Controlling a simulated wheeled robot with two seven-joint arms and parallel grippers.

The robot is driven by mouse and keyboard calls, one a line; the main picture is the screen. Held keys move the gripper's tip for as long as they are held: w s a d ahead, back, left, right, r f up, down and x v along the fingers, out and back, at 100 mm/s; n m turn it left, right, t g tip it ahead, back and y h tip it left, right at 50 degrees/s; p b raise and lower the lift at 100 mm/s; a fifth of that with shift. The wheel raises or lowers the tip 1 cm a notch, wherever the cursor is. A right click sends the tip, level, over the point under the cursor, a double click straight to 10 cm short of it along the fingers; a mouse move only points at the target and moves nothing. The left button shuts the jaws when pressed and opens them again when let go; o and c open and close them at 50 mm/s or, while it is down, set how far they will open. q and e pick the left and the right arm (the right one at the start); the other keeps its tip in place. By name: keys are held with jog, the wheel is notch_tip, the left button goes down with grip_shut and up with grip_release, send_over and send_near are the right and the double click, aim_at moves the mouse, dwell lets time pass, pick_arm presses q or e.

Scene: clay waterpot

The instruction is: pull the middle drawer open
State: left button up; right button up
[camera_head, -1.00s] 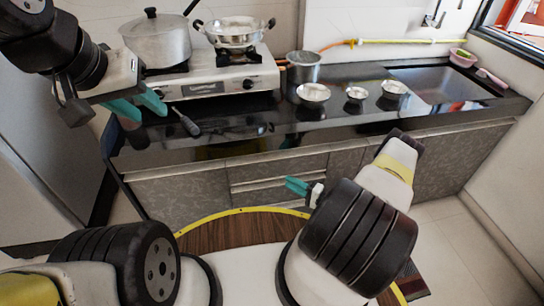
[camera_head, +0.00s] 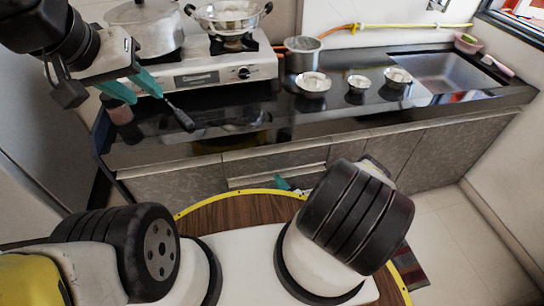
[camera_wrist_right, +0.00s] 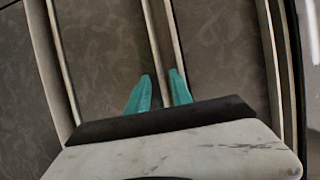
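The grey patterned drawer stack (camera_head: 276,161) is in the front of the counter, between cabinet doors. Its lower part is hidden by my base and right arm, and the drawers look closed. My right gripper (camera_head: 290,185) is low in front of the stack, mostly hidden by my arm in the head view. In the right wrist view, its two teal fingers (camera_wrist_right: 160,78) are apart, close to a pale drawer-edge strip (camera_wrist_right: 158,40) between grey panels. I cannot tell if they touch it. My left gripper (camera_head: 147,99) is open and empty above the counter's left end.
The black countertop (camera_head: 310,118) carries a stove (camera_head: 215,74) with pots, a metal mug (camera_head: 302,54) and several small bowls (camera_head: 313,83). A black-handled utensil (camera_head: 180,118) lies below my left gripper. A sink (camera_head: 440,75) is at the right.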

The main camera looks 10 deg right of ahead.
jog(key=shift+w+a, duration=0.1)
jog(key=shift+w, duration=0.15)
grip_shut()
dwell(1.4)
